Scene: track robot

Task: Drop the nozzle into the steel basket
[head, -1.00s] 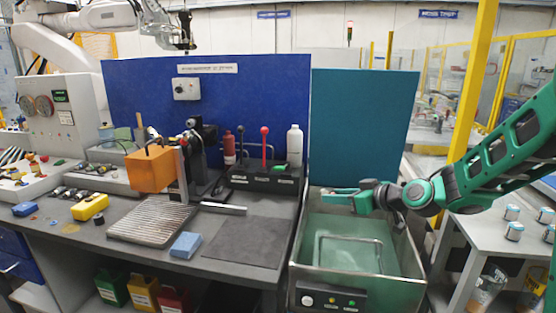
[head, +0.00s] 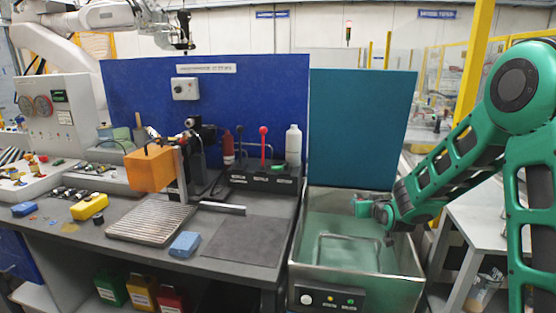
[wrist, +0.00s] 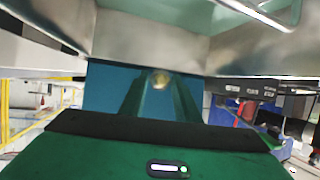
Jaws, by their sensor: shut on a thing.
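My gripper (head: 364,206) is over the steel tank (head: 409,280), near its back right part. In the wrist view my gripper's green fingers (wrist: 161,92) are shut on a small brass-coloured nozzle (wrist: 161,79). I cannot make out the nozzle in the head view. The steel basket shows as a thin wire rim (head: 349,236) inside the tank, in greenish liquid. A bent bar of the basket also shows at the top of the wrist view (wrist: 262,14). My gripper is above and behind the basket, apart from it as far as I can tell.
A teal panel (head: 362,130) stands behind the tank. The workbench to the left holds a grooved plate (head: 150,224), a blue block (head: 185,245), an orange box (head: 150,169) and a white bottle (head: 293,146). A grey side table (head: 478,225) stands at the right.

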